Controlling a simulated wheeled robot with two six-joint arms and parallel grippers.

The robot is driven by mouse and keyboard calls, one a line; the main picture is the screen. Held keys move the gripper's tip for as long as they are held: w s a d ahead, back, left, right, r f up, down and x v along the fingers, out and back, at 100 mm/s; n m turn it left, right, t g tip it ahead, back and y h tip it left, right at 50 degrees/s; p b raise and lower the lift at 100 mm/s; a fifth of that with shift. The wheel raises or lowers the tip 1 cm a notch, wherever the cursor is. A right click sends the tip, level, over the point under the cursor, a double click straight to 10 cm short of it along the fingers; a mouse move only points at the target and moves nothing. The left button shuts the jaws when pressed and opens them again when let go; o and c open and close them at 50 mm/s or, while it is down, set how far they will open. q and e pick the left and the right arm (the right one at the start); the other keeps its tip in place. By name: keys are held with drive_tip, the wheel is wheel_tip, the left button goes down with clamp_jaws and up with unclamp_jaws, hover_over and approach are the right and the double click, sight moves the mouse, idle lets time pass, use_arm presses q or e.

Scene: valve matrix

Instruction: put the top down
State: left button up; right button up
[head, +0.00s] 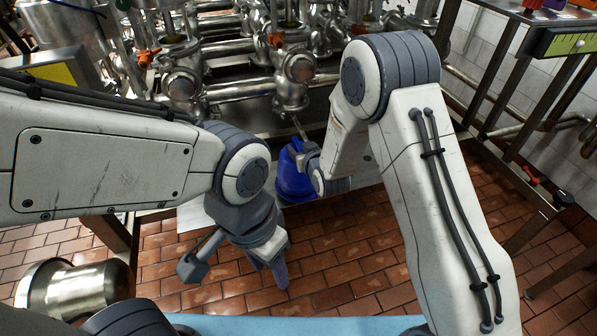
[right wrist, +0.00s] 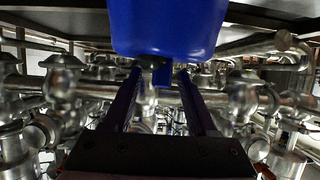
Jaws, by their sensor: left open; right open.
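The blue piece, which looks like the top (head: 293,180), is below the front edge of the valve rig in the head view, partly behind my right forearm. Its rounded blue body also fills the upper middle of the right wrist view (right wrist: 168,28). My right gripper (right wrist: 158,78) is open, with its two fingers apart just below the blue body. A small dark blue tab lies between the fingertips; I cannot tell whether they touch it. My left gripper (head: 272,272) is open and points down over the brick floor, apart from the blue piece.
Steel pipes and valves with orange handles (head: 276,40) crowd the back. A shiny steel vessel (head: 72,292) is at lower left. A bench with a green-yellow box (head: 566,42) stands at upper right. Brick floor (head: 350,262) lies clear between my arms.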

clamp_jaws()
drive_tip(key=shift+r, duration=0.1)
idle(1.2)
